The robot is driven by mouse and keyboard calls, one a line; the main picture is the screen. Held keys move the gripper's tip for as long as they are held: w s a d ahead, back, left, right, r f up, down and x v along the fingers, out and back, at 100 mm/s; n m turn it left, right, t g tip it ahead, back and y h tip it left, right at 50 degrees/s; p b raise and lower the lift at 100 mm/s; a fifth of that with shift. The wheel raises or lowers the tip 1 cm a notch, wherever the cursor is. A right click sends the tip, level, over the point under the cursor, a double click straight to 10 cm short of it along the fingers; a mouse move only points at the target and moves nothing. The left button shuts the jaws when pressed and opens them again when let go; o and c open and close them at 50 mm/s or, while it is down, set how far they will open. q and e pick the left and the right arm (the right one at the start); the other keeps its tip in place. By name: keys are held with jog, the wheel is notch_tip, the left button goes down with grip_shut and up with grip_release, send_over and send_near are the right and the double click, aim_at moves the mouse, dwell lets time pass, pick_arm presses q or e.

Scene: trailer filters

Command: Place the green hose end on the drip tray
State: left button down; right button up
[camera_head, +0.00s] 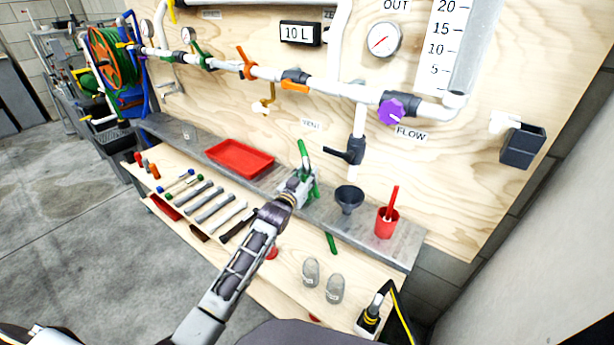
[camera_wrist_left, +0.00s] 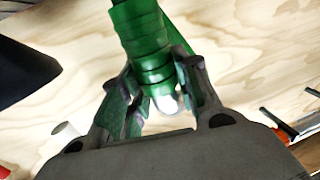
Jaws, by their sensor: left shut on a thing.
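My left gripper (camera_head: 297,189) is shut on the green hose end (camera_head: 303,153), above the grey shelf in the head view. In the left wrist view the ribbed green hose end (camera_wrist_left: 142,38) stands between the two fingers of the gripper (camera_wrist_left: 158,98). The red drip tray (camera_head: 240,158) lies on the shelf to the left of the gripper, and it looks empty. The gripper and the hose end are apart from the tray. The gripper hides the lower part of the hose end. My right gripper is not in view.
A black funnel (camera_head: 348,198) and a red cup (camera_head: 387,222) stand to the right on the grey shelf (camera_head: 405,243). Several tools (camera_head: 205,202) lie on the lower wooden top. Two clear jars (camera_head: 311,273) stand nearer. Pipes and a black valve (camera_head: 350,151) hang behind.

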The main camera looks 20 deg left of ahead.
pick_arm(q)
jog(key=shift+r, duration=0.1)
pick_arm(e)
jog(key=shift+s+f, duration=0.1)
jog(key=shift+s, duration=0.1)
pick_arm(q)
jog(key=c, duration=1.1)
grip_release()
jog(key=shift+o, duration=0.2)
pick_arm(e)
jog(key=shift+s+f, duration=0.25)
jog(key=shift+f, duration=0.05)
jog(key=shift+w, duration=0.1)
